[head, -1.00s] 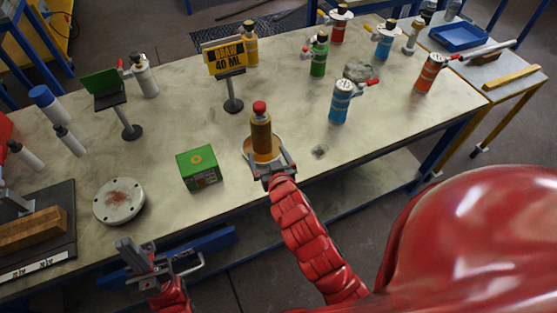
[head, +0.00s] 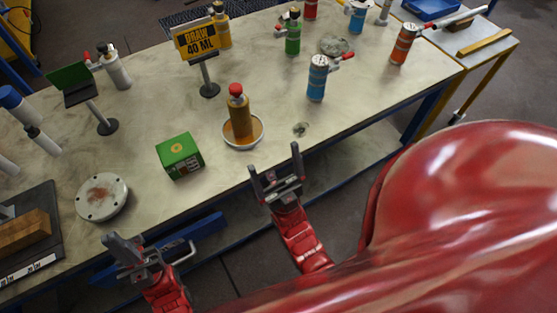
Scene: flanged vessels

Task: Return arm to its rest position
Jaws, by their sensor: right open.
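My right gripper (head: 275,162) is open and empty. It is in front of the table's near edge, with its two fingers apart and pointing toward the table. A brown cylinder with a red knob (head: 240,118) stands upright in a shallow round dish (head: 258,139) on the table, beyond the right gripper and apart from it. My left gripper (head: 125,250) is low at the front left, by the table's near edge. It holds nothing that I can see, and its jaw opening is not clear.
A green box (head: 180,155) and a round grey flange (head: 102,198) are on the table (head: 300,105). A yellow "DRAW 40 ML" sign (head: 196,38) stands behind. Blue (head: 317,78), green (head: 292,36) and orange (head: 404,43) vessels stand farther back. A blue drawer (head: 205,232) is below the near edge.

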